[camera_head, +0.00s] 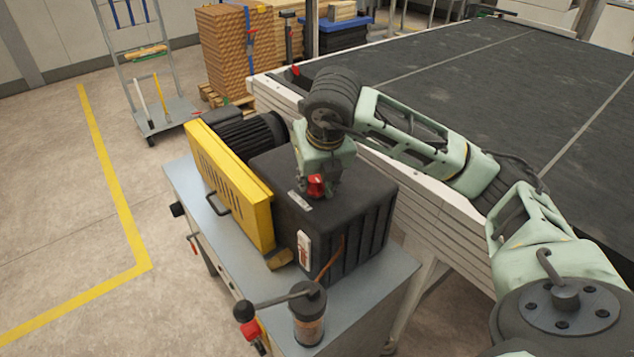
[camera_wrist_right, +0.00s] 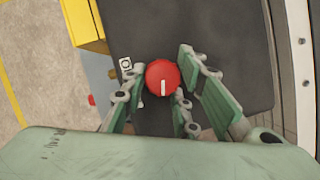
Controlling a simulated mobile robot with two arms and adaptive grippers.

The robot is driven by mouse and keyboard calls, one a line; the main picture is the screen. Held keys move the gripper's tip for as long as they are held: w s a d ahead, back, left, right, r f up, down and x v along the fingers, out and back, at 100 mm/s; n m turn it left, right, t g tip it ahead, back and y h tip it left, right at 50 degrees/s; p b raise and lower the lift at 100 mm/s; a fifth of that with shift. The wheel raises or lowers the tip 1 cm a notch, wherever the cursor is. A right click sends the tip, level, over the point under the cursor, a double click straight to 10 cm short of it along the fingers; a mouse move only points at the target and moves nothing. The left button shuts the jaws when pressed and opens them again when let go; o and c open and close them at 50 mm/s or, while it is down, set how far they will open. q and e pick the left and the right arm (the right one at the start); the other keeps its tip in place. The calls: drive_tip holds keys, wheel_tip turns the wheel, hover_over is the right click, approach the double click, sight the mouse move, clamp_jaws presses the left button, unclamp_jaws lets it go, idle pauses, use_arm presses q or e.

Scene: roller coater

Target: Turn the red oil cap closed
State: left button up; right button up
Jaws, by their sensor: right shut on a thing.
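The red oil cap (camera_head: 316,185) sits on top of the black ribbed housing (camera_head: 345,225) of the machine. In the right wrist view the cap (camera_wrist_right: 163,77) shows from above as a round red knob with a white line running down from its middle. My right gripper (camera_head: 318,182) reaches down over the housing from above. In the wrist view its green fingers (camera_wrist_right: 158,90) stand around the cap, shut on it. The contact points are partly hidden. My left gripper is not in view.
A yellow guard (camera_head: 232,185) and a black motor (camera_head: 250,135) stand left of the housing on a grey cart (camera_head: 375,285). A dark cylinder with a lever (camera_head: 308,315) stands at the front. A wide black conveyor bed (camera_head: 470,80) lies behind my arm.

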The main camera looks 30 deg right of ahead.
drive_tip(key=m, duration=0.1)
drive_tip(key=m+h, duration=0.1)
drive_tip(key=shift+w+a+m, duration=0.1)
drive_tip(key=shift+a+m, duration=0.25)
drive_tip(key=shift+m, duration=0.05)
drive_tip(key=shift+r+m+g+h+p, duration=0.15)
drive_tip(key=shift+m+g+h+p, duration=0.2)
drive_tip(key=shift+m, duration=0.45)
drive_tip(key=m+p, duration=0.2)
drive_tip(key=m+g+h+p, duration=0.1)
drive_tip(key=m+p, duration=0.1)
drive_tip(key=m+g+p, duration=0.1)
drive_tip(key=m+p, duration=0.1)
drive_tip(key=shift+w+d+r+m, duration=0.1)
drive_tip(key=shift+w+r+m, duration=0.1)
drive_tip(key=shift+w+m, duration=0.1)
drive_tip(key=m+g+p, duration=0.1)
drive_tip(key=m+p, duration=0.2)
drive_tip(key=shift+w+h, duration=0.15)
drive_tip(key=shift+h, duration=0.1)
drive_tip(key=shift+w+d+f+m+g+p, duration=0.1)
drive_tip(key=shift+m+g+p, duration=0.2)
drive_tip(key=shift+m, duration=0.25)
drive_tip(key=shift+d+m+g+p, duration=0.1)
drive_tip(key=shift+m+g+p, duration=0.05)
drive_tip(key=shift+m+p, duration=0.35)
drive_tip(key=shift+m, duration=0.25)
drive_tip(key=o, duration=0.8)
drive_tip(key=shift+o, duration=1.3)
drive_tip(key=shift+f, duration=0.2)
